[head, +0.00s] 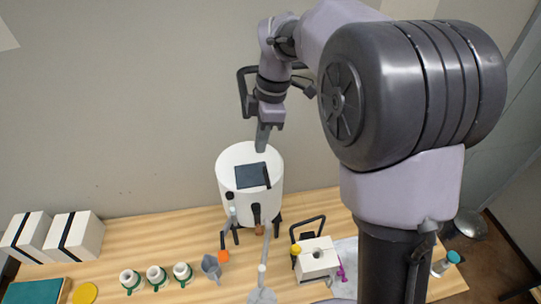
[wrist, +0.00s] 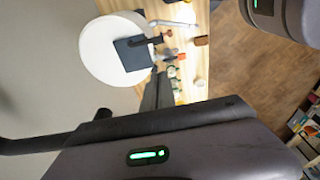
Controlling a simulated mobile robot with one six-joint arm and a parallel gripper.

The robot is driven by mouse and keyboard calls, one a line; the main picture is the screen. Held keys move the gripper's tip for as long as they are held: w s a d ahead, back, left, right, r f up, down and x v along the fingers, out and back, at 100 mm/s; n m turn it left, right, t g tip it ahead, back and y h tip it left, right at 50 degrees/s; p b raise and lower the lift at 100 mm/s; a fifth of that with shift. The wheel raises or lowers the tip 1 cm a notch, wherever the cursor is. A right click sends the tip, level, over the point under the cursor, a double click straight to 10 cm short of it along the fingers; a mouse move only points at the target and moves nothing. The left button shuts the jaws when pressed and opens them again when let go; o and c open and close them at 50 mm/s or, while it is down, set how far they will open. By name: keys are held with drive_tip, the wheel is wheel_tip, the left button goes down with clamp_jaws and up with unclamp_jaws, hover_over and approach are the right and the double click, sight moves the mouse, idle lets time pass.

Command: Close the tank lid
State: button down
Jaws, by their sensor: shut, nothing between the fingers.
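The white round tank (head: 230,200) stands at the back of the table on dark legs. It shows from above in the wrist view (wrist: 100,55). A dark square (head: 250,177) marks its top, also seen in the wrist view (wrist: 132,58). A narrow dark strip (head: 267,177) runs along its right edge in the head view. It looks like the lid seen edge-on, but I cannot tell its angle surely. My gripper (head: 262,140) is shut and empty, pointing down above the tank's far side. Its fingers show as a dark bar in the wrist view (wrist: 157,92).
A wall stands close behind the tank. White boxes with black bands (head: 75,235) are at the left. Several white cups with green handles (head: 157,277), a grey jug (head: 211,267) and a white box (head: 318,262) are in front. A tap-like fitting (head: 256,215) is on the tank's front.

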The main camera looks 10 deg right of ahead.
hover_over(268, 183)
drive_tip(key=a, duration=0.3)
wheel_tip(268, 183, down, 10)
drive_tip(key=shift+w+d+f, duration=0.15)
drive_tip(key=shift+d+f, duration=1.1)
drive_tip(key=shift+f, duration=0.15)
drive_tip(key=shift+a, duration=0.15)
drive_tip(key=shift+d+f+b, duration=0.55)
drive_tip(key=shift+f+b, duration=0.15)
drive_tip(key=shift+f, duration=0.1)
drive_tip(key=shift+s+a+r, duration=0.1)
drive_tip(key=shift+s+r, duration=0.05)
drive_tip(key=shift+s, duration=0.15)
